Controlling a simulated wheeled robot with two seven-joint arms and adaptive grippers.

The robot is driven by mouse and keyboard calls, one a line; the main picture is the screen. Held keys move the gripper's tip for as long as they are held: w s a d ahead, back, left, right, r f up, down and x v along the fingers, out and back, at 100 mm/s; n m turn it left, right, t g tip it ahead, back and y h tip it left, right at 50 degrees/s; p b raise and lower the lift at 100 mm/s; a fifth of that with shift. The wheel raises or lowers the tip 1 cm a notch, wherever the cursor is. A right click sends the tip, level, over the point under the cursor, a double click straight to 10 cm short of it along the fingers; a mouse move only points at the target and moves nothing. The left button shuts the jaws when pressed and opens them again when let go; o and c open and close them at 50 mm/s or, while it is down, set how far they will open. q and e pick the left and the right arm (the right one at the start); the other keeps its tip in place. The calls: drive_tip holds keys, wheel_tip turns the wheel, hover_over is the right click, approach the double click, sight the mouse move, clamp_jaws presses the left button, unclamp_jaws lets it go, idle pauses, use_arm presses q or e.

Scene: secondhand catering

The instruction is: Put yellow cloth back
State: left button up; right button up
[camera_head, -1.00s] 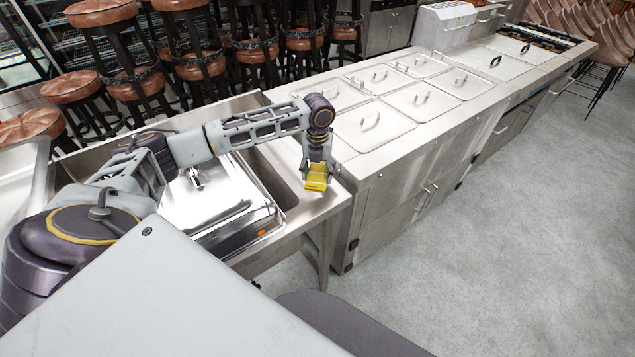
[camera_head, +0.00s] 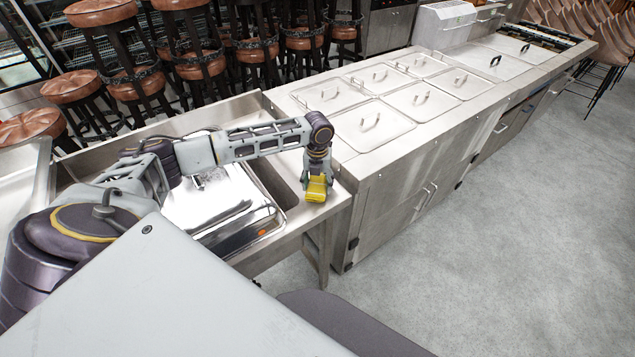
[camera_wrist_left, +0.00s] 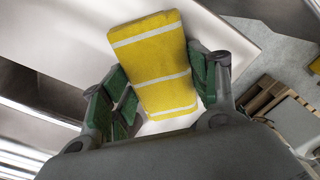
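The yellow cloth (camera_head: 317,190) is a folded block near the right front corner of the steel sink counter. In the left wrist view the cloth (camera_wrist_left: 158,65) shows white stripes and stands between the green finger pads. My left gripper (camera_head: 318,172) points down and is shut on the cloth, with a pad against each side. The gripper also shows in the left wrist view (camera_wrist_left: 165,98). I cannot tell whether the cloth's underside touches the counter. My right gripper is not in view.
A shiny lidded steel pan (camera_head: 215,205) sits in the counter left of my gripper. A steel unit with several lidded wells (camera_head: 372,127) stands to the right. Bar stools (camera_head: 105,15) line the back. The grey floor (camera_head: 480,250) at the right is clear.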

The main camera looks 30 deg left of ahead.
sight(318, 184)
use_arm(q)
drive_tip(key=o, duration=0.4)
drive_tip(key=shift+o, duration=0.2)
drive_tip(key=shift+r, duration=0.1)
wheel_tip(318, 184, up, 12)
drive_tip(key=b, duration=0.1)
idle(0.5)
idle(0.4)
